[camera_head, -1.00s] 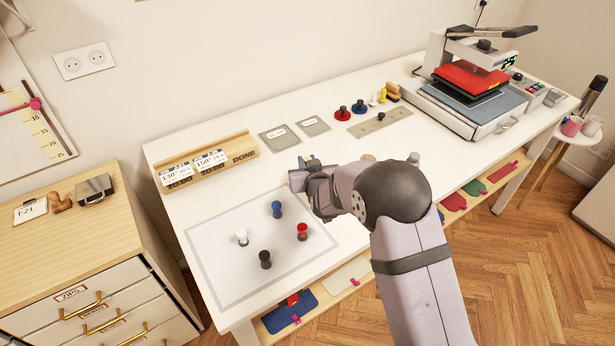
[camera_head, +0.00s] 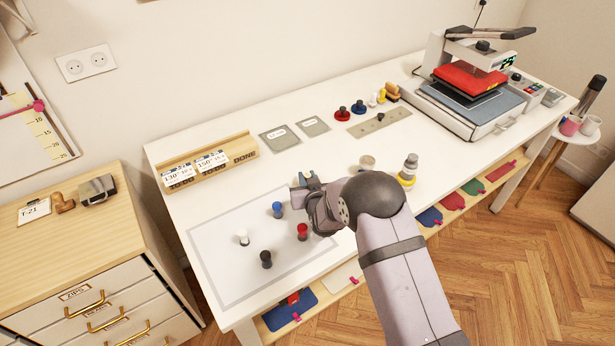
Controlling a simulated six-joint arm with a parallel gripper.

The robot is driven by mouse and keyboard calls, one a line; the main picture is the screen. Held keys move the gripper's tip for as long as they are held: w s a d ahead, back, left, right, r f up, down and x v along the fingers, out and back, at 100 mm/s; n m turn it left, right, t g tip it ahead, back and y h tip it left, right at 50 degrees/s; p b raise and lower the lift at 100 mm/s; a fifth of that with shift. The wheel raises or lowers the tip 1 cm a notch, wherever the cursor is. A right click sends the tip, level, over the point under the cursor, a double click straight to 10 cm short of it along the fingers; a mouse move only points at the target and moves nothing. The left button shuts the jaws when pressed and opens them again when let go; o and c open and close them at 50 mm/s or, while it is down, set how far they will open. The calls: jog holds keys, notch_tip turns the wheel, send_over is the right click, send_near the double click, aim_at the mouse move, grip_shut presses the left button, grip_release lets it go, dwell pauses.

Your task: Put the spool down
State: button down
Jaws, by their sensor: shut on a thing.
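My gripper (camera_head: 308,183) is above the table at the right edge of the pale mat (camera_head: 212,284), pointing away from the camera. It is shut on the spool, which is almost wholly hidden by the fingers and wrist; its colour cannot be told. On the mat stand several small spool-like pieces: a blue one (camera_head: 278,210), a white one (camera_head: 243,238), a red one (camera_head: 302,232) and a black one (camera_head: 266,260). The red one is closest to my arm.
A wooden card rack (camera_head: 240,150) stands behind the mat. Grey plates (camera_head: 279,138) lie farther back. A round disc (camera_head: 367,162) and a grey piece with a yellow base (camera_head: 409,170) stand right of my gripper. A heat press (camera_head: 470,95) fills the far right.

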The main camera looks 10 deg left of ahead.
jog(key=shift+f, duration=0.15)
jog(key=c, duration=1.6)
grip_release()
jog(key=shift+r, duration=0.2)
jog(key=shift+b+v, duration=1.45)
jog(key=shift+v, duration=4.55)
jog(key=shift+f, duration=0.1)
jog(key=shift+d, duration=0.1)
